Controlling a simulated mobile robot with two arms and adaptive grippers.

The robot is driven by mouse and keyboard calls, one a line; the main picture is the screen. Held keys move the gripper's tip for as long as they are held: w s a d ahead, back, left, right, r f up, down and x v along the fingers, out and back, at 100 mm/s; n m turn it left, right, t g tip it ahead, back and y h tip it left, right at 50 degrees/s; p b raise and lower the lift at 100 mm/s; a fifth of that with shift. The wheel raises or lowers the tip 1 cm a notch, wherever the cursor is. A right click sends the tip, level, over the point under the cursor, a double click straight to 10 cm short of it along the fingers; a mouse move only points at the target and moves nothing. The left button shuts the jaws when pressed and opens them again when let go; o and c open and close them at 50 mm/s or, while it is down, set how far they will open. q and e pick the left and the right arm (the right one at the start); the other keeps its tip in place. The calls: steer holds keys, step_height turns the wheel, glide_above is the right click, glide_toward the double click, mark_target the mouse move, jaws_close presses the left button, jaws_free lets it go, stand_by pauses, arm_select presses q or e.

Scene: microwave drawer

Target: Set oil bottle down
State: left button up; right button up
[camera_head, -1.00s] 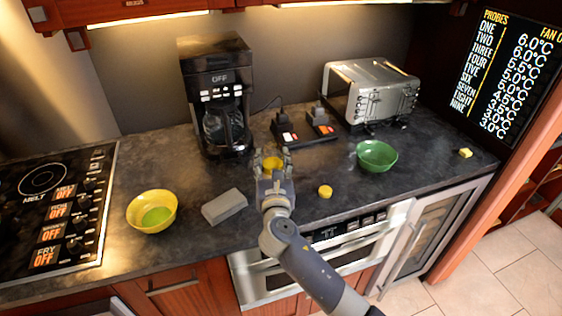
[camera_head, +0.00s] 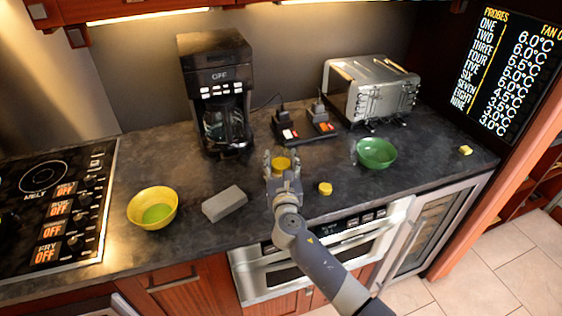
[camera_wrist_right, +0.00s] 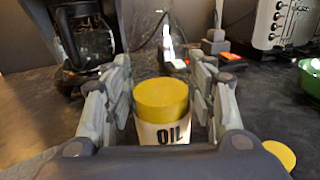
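The oil bottle (camera_wrist_right: 162,113) has a yellow cap and a white label reading OIL. In the right wrist view it stands upright between the two fingers of my right gripper (camera_wrist_right: 160,85). In the head view its yellow cap (camera_head: 281,163) shows between the fingers of the right gripper (camera_head: 283,163), which is shut on it, near the middle of the dark counter (camera_head: 240,240). The bottle's lower part is hidden by the hand, so I cannot tell whether its base touches the counter. My left gripper is not in view.
A grey block (camera_head: 224,204) and a yellow bowl (camera_head: 152,209) lie left of the gripper. A small yellow disc (camera_head: 325,188) is close on its right, with a green bowl (camera_head: 376,153) beyond. The coffee maker (camera_head: 217,95) and toaster (camera_head: 370,90) stand behind.

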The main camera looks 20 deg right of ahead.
steer(key=shift+o, duration=0.4)
steer(key=shift+r, duration=0.15)
steer(key=shift+s+a, duration=0.1)
steer(key=shift+s, duration=0.25)
steer(key=b+v, duration=0.1)
steer(key=v, duration=1)
steer(key=shift+s, duration=0.2)
